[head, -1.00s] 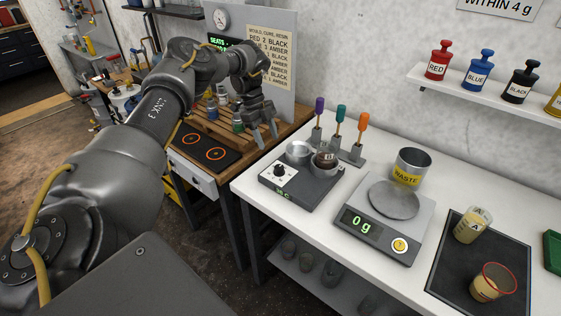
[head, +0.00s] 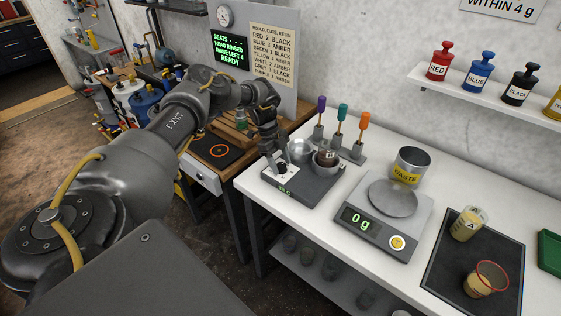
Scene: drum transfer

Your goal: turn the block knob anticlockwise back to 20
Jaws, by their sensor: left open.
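The block (head: 310,187) is a dark grey unit on the white bench, with a white dial plate (head: 279,173) on its front left and a small green display (head: 285,190), too small to read. A metal cup (head: 299,149) and a cup with dark brown contents (head: 325,160) sit in it. My left gripper (head: 280,164) is open, pointing down over the dial plate with its fingers at the black knob. The fingers largely hide the knob and its pointer, and I cannot tell whether they touch it. My right gripper is not in view.
Purple, teal and orange-handled tools stand in holders (head: 340,146) just behind the block. A scale (head: 378,228) reading 0 g and a WASTE can (head: 410,164) are to the right. A dark mat (head: 446,266) carries two cups. A hotplate (head: 223,149) is left.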

